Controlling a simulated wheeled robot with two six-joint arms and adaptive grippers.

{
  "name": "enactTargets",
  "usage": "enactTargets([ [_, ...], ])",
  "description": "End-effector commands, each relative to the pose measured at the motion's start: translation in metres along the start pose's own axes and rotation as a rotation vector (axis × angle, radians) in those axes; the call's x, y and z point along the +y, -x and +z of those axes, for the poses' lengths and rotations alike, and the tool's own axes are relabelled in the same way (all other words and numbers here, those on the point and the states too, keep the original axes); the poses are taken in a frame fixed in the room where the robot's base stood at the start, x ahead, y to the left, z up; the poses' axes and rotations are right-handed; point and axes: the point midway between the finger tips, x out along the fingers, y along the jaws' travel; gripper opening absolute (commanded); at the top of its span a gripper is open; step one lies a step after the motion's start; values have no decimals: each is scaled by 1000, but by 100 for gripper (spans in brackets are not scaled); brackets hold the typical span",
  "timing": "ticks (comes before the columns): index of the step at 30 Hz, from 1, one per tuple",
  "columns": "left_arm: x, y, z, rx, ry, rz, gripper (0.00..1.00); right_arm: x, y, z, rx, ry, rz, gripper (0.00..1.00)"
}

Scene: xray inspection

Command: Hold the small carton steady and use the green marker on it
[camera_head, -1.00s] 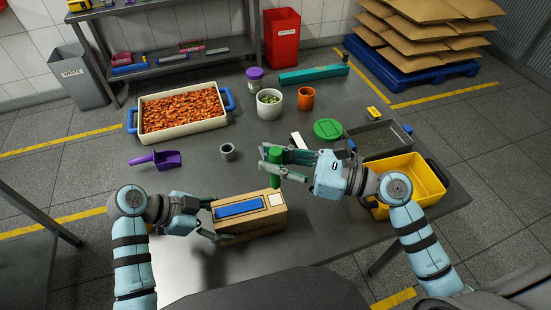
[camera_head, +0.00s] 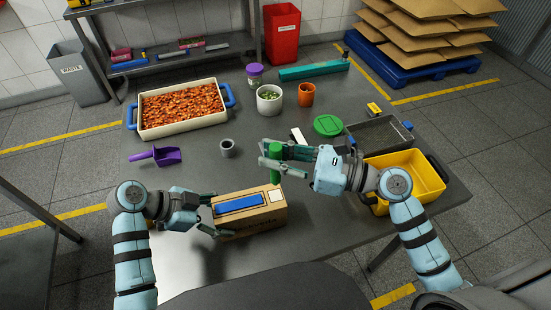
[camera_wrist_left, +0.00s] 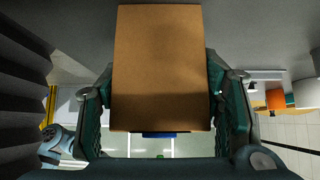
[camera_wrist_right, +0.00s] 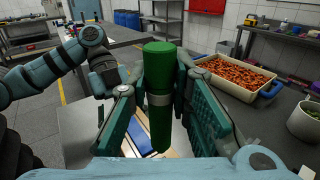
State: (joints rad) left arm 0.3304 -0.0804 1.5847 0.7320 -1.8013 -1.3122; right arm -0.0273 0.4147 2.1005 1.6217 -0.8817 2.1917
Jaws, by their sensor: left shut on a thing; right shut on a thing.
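The small carton (camera_head: 252,226) is a brown box on the front of the table. My left gripper (camera_head: 212,214) is shut on the carton's left end; in the left wrist view the carton (camera_wrist_left: 160,70) sits between both fingers. The green marker (camera_head: 275,164) is upright in my right gripper (camera_head: 272,158), above the carton's back right part. In the right wrist view the marker (camera_wrist_right: 160,95) stands between the fingers, with the carton below it. Whether its tip touches the carton cannot be told.
A yellow bin (camera_head: 428,177) and a grey tray (camera_head: 375,130) stand at the right. A grey ring (camera_head: 227,148), purple scoop (camera_head: 158,157), green lid (camera_head: 327,125) and white cup (camera_head: 269,103) lie further back. A tray of orange pieces (camera_head: 135,125) is at the back left.

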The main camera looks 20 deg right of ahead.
Motion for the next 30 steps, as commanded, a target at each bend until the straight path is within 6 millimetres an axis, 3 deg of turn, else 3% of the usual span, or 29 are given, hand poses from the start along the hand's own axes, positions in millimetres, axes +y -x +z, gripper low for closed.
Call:
enactTargets([
  [8,0,0,0,0,0,0,20,0,-1,-4,0,-2,0,2],
  [18,0,0,0,0,0,0,20,4,-9,-34,3,-2,-1,2],
  [30,0,0,0,0,0,0,20,5,-10,-37,4,1,0,2],
])
